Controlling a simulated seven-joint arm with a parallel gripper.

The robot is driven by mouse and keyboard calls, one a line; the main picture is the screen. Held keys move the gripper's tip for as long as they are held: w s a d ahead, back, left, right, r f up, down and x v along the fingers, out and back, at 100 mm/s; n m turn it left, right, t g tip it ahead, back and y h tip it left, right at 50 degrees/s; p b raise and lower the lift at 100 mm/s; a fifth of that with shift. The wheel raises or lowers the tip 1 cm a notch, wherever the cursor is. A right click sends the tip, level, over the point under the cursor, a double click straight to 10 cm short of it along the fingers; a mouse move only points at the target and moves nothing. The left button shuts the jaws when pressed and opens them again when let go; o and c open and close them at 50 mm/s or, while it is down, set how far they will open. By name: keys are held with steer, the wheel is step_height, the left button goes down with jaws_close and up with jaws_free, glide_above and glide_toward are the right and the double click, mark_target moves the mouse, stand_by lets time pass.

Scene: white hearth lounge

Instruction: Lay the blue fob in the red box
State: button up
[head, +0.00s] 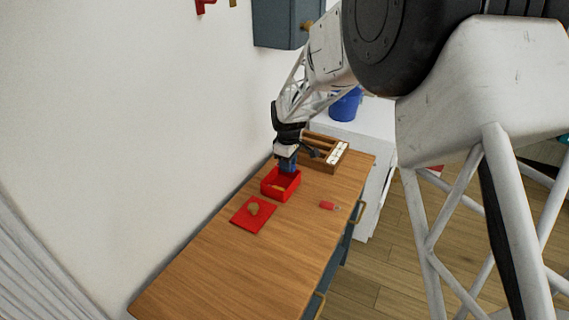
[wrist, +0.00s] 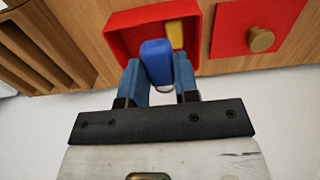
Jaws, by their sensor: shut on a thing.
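The blue fob (wrist: 158,60) is between the two blue fingers of my gripper (wrist: 159,82) in the wrist view. My gripper is shut on it and holds it over the red box (wrist: 122,41). In the head view my gripper (head: 287,166) points down at the back part of the red box (head: 270,192). A yellow item (wrist: 175,34) lies inside the box beside the fob. I cannot tell whether the fob touches the box floor.
A red lid with a tan knob (wrist: 232,33) lies beside the box. A wooden organiser (head: 325,152) stands behind it. A red fob (head: 328,205) lies near the counter's right edge. The front of the wooden counter (head: 235,265) is clear. A wall runs along the left.

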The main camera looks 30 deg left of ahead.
steer(key=shift+w+a+f, duration=0.2)
steer(key=shift+w+a, duration=1.25)
steer(key=shift+w, duration=0.3)
steer(key=shift+w, duration=0.15)
steer(key=shift+w+a+f, duration=0.1)
steer(key=shift+a+f, duration=0.05)
steer(key=shift+f, duration=0.75)
steer(key=shift+w+a+f, duration=0.1)
steer(key=shift+f, duration=0.8)
steer(key=shift+f, duration=0.6)
steer(key=o, duration=0.9)
steer(key=shift+r, duration=0.1)
step_height(320, 180, up, 13)
